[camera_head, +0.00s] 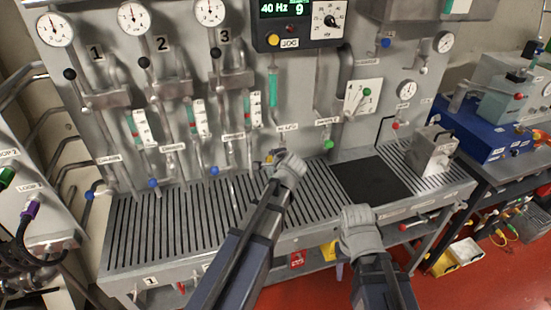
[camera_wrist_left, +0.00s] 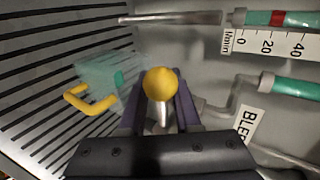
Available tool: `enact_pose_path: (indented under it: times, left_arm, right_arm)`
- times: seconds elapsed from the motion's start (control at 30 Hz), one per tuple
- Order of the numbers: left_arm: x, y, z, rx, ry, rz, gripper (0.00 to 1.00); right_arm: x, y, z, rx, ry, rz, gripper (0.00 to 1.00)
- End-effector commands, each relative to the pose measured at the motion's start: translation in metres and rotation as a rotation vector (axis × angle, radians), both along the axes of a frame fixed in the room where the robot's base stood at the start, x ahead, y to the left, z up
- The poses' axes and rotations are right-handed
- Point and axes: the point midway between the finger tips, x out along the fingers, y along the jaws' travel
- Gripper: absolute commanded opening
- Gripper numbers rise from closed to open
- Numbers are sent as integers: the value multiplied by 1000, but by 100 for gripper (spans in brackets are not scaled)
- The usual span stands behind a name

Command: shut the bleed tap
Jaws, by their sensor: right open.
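The bleed tap's yellow ball knob (camera_wrist_left: 160,84) and short metal stem show in the left wrist view, near a partly hidden label (camera_wrist_left: 246,126) starting "BLE". My left gripper (camera_wrist_left: 162,98) has a finger on each side of the knob; I cannot tell whether they press on it. In the head view my left gripper (camera_head: 274,158) is at the panel's foot, above the slatted bench, with a little yellow showing at its tip. My right gripper (camera_head: 357,218) is open and apart from the tap, near the bench's front edge; its fingers are hard to make out.
A blurred teal block with a yellow bent handle (camera_wrist_left: 93,100) is left of the knob. Gauge glass and scale (camera_wrist_left: 275,42) lie close on the right. The slatted bench (camera_head: 165,225) has a black mat (camera_head: 370,180) and a metal box (camera_head: 430,152) on its right.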

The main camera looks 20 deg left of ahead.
Motion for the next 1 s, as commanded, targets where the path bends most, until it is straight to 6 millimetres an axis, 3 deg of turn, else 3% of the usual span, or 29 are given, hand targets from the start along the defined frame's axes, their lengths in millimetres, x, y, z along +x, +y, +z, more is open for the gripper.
enact_pose_path:
  times: [0.1,0.47,1.0]
  left_arm:
    - [-5,7,-1,5,8,16,43]
    - [-5,1,3,2,5,8,43]
    - [-58,-26,44,2,5,12,43]
  right_arm:
    - [0,0,0,0,0,0,50]
    - [0,0,4,0,0,0,50]
    - [0,0,45,0,0,1,50]
